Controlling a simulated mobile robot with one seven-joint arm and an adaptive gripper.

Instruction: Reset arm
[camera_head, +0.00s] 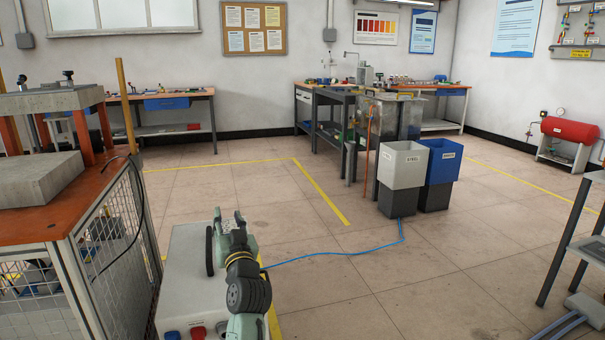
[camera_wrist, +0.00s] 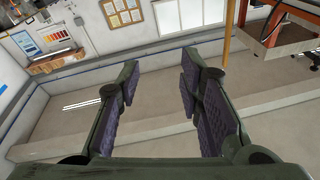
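My gripper (camera_head: 226,222) is at the end of my arm, low and left of centre in the head view, raised over a grey box-shaped unit. In the wrist view my gripper (camera_wrist: 158,85) shows two dark green fingers with purple ridged pads. The fingers stand well apart and nothing is between them. It holds nothing and appears to touch nothing. The wrist view is tilted, with the wall and floor beyond the fingers.
An orange-topped bench (camera_head: 75,203) with grey slabs stands close on the left. The grey unit (camera_head: 188,262) is below my arm. A white bin (camera_head: 402,165) and a blue bin (camera_head: 441,162) stand right of centre. Open floor (camera_head: 350,275) lies between, crossed by a blue hose (camera_head: 340,253).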

